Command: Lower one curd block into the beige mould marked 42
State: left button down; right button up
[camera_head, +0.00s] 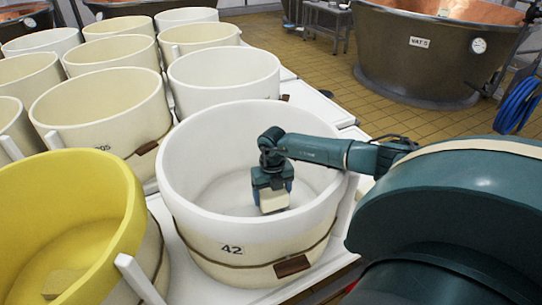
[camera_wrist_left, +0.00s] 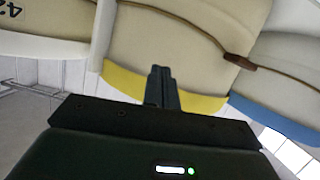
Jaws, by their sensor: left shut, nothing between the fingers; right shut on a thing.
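The beige mould marked 42 (camera_head: 238,270) stands in the centre of the head view, pale and open at the top, with a white inside. My right gripper (camera_head: 273,190) points down inside its rim, shut on a cream curd block (camera_head: 273,203). The block is in the mould's right half, over its white floor. I cannot tell whether it touches the floor. My left gripper (camera_wrist_left: 161,72) shows only in the left wrist view, shut and empty. Mould walls are behind it there, and an inverted 42 shows on the mould (camera_wrist_left: 30,14) at top left.
A yellow mould (camera_head: 112,205) stands at the front left, with a pale block (camera_head: 64,281) inside. Several more beige moulds (camera_head: 105,108) stand in rows behind. A copper vat (camera_head: 425,55) and a blue hose (camera_head: 518,105) are at the back right. Yellow tiled floor (camera_head: 390,115) lies between.

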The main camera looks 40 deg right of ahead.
jog(key=shift+f, duration=0.15)
dwell(0.7)
jog(key=shift+f+b, duration=0.45)
dwell(0.4)
jog(key=o, duration=1.2)
jog(key=shift+o, duration=0.2)
